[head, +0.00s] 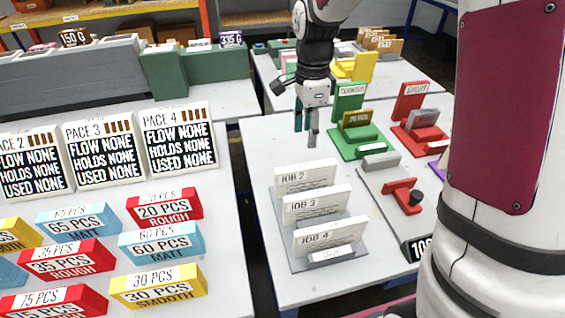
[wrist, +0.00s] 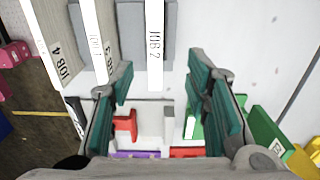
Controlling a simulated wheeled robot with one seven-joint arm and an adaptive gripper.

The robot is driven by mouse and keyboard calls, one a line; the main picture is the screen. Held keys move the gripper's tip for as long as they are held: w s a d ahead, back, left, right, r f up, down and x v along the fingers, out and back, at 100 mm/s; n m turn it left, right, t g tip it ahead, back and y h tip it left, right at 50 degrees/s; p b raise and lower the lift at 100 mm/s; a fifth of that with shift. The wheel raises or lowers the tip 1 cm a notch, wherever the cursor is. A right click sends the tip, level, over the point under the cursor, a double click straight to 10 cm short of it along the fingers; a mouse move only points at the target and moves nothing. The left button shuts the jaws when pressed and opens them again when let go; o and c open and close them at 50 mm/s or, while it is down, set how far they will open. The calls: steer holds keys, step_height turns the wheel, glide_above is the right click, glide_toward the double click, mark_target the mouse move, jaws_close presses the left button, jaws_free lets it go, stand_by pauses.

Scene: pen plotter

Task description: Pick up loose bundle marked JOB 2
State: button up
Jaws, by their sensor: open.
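The white bundle marked JOB 2 (head: 305,176) stands upright at the back of a grey stepped rack (head: 281,235) on the table. Bundles marked JOB 3 (head: 317,205) and JOB 4 (head: 330,236) stand in front of it. My gripper (head: 305,136) hangs above the table, just behind and above JOB 2, pointing down. In the wrist view my gripper (wrist: 160,78) is open with teal pads wide apart and nothing between them. JOB 2 (wrist: 155,45) shows beyond the fingertips, near the middle, apart from both pads. JOB 4 (wrist: 50,45) is at the far left.
Green (head: 348,125) and red (head: 410,118) stands are right of my gripper. A plate with a red bracket (head: 402,196) lies right of the rack. Display boards (head: 180,138) and labelled blocks (head: 160,241) fill the left table. Bare tabletop (head: 262,150) lies left of my gripper.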

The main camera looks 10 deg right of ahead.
mark_target(306, 166)
step_height(306, 166, down, 8)
steer(key=shift+f, duration=0.15)
steer(key=shift+s+f, duration=0.2)
steer(key=shift+f, duration=1.15)
steer(key=shift+s+f, duration=0.2)
steer(key=shift+f, duration=1.15)
jaws_close()
